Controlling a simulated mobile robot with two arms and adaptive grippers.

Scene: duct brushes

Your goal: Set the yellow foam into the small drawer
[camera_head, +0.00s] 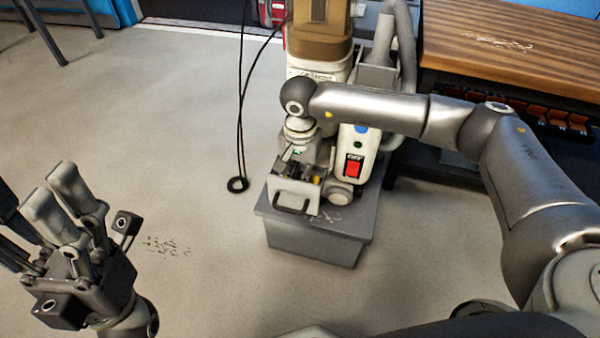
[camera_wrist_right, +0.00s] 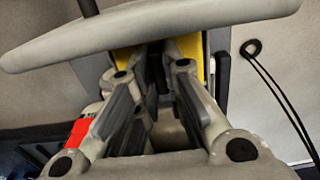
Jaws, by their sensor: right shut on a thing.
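The small drawer (camera_head: 313,202) is a pale box with a dark handle, pulled open at the front of the white machine. My right gripper (camera_head: 297,170) reaches down over the drawer. It is shut on the yellow foam (camera_head: 317,180), which shows as a small yellow patch beside the fingers. In the right wrist view the yellow foam (camera_wrist_right: 190,46) shows on both sides of the right fingertips (camera_wrist_right: 155,65). The fingers hide its middle, and I cannot tell whether it touches the drawer floor. My left gripper (camera_head: 38,198) is open and empty at the left, far from the drawer.
The machine stands on a grey base (camera_head: 312,243) and carries a red switch (camera_head: 352,168). A black cable ends in a ring (camera_head: 237,184) on the floor. A wooden bench (camera_head: 510,45) stands at the right. Dark debris (camera_head: 168,246) lies on the clear floor.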

